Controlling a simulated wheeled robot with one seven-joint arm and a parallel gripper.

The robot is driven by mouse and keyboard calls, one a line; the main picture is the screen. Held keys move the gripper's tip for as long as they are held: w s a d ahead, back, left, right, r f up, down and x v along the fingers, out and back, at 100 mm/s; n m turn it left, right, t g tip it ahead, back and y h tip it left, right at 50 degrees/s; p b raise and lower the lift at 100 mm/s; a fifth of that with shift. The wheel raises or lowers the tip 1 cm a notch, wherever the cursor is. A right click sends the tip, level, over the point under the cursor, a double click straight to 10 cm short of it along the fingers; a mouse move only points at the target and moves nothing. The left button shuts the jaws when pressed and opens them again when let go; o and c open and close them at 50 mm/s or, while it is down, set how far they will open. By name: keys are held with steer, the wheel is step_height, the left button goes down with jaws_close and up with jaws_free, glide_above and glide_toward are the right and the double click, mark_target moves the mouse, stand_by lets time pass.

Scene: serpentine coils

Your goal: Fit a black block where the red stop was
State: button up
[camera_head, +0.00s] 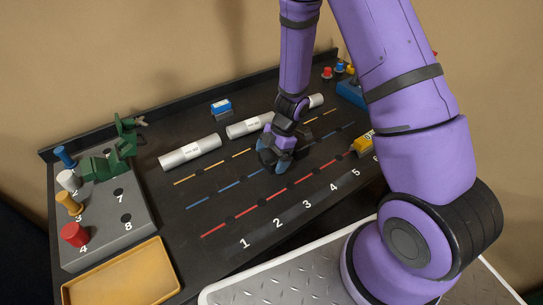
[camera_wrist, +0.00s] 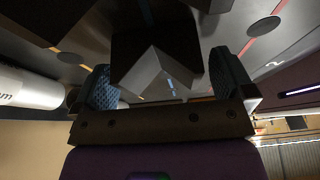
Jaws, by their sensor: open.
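My gripper (camera_head: 282,160) is low over the dark board (camera_head: 205,255), among the coloured lines. In the wrist view its two blue-padded fingers (camera_wrist: 166,85) are apart. A dark block (camera_wrist: 155,42) with a paler grey lower face and a small blue mark shows between them, with gaps at its sides. Whether the fingers touch it cannot be told. In the head view the gripper mostly hides this spot. A red stop (camera_head: 75,234) stands at number 4 on the grey stand (camera_head: 105,240) at the left.
Blue, white and orange pegs and a green object (camera_head: 108,163) are on the stand. White cylinders (camera_head: 190,152) lie along the back. A blue-and-white block (camera_head: 221,107) is behind them and a yellow block (camera_head: 362,144) is right. A yellow tray (camera_head: 120,278) is at front left.

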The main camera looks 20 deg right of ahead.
steer(key=w+d+r+m+t+h, duration=0.1)
steer(key=w+d+r+m+t, duration=0.15)
steer(key=r, duration=0.55)
steer(key=w+d+r+m+t, duration=0.1)
steer(key=w+d+r+t, duration=0.15)
steer(key=r, duration=0.55)
steer(key=w+d+r+m+t+h, duration=0.1)
steer(key=w+d+r+m+t, duration=0.15)
steer(key=r, duration=0.65)
steer(key=s+d+r+m+t+h, duration=0.1)
steer(key=s+d+r+m+h, duration=0.1)
steer(key=r, duration=0.3)
steer(key=s+d+r+m+t+h, duration=0.2)
steer(key=r+m, duration=0.1)
steer(key=r, duration=0.2)
steer(key=s+d+r+m+g+h, duration=0.2)
steer(key=s+r+m, duration=0.3)
steer(key=s, duration=0.5)
steer(key=s+a+m+g+y, duration=0.1)
steer(key=s+a+m, duration=0.1)
steer(key=s, duration=0.5)
steer(key=s+a+r+m+g+y, duration=0.1)
steer(key=s+a, duration=0.3)
steer(key=s, duration=0.4)
steer(key=shift+s+a+r+m+y, duration=0.35)
steer(key=shift+m+y, duration=0.25)
steer(key=shift+y, duration=0.2)
